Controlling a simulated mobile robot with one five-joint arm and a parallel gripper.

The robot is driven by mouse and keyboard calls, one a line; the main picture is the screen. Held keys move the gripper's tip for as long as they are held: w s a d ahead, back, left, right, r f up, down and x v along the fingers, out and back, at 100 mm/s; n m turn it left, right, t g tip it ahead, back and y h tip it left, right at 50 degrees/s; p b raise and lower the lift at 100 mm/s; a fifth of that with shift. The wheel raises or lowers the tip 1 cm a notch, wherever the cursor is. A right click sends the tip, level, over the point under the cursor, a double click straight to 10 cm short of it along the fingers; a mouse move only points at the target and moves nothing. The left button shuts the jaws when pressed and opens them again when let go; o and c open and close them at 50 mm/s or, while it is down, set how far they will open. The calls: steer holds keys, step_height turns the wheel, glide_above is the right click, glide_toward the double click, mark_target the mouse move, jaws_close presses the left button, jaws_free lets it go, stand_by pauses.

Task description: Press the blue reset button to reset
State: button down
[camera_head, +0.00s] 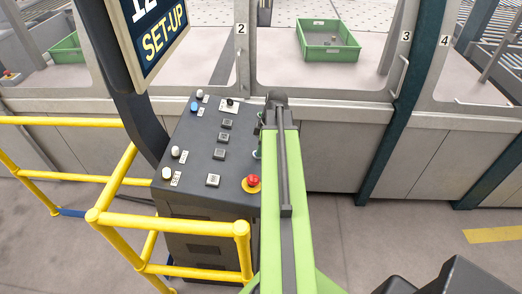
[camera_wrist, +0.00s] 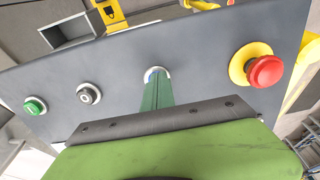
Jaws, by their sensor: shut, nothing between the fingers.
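My gripper (camera_wrist: 157,82) is shut and empty. In the wrist view its green fingertips are in front of a white-ringed button (camera_wrist: 154,71) on a dark panel (camera_wrist: 205,65). A little blue shows at that ring, but most of its face is hidden. I cannot tell whether the tip touches or presses it. In the head view a blue button (camera_head: 194,107) shows at the upper left of the dark control console (camera_head: 183,137), apart from my arm. I cannot tell which blue button is the reset. My arm covers the console's right edge there.
A red emergency stop on a yellow base (camera_wrist: 263,70) is right of my fingertips; it also shows in the head view (camera_head: 253,182). A black button (camera_wrist: 88,93) and a green button (camera_wrist: 35,105) are to the left. Yellow railing (camera_head: 120,221) stands before the console.

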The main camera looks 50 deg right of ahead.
steer(key=shift+a+f, duration=0.15)
steer(key=shift+f, duration=0.05)
steer(key=shift+r+p, duration=0.45)
steer(key=shift+p, duration=0.15)
steer(key=p+v, duration=1.3)
steer(key=shift+r, duration=0.2)
steer(key=shift+s+d, duration=0.15)
steer(key=shift+d, duration=0.1)
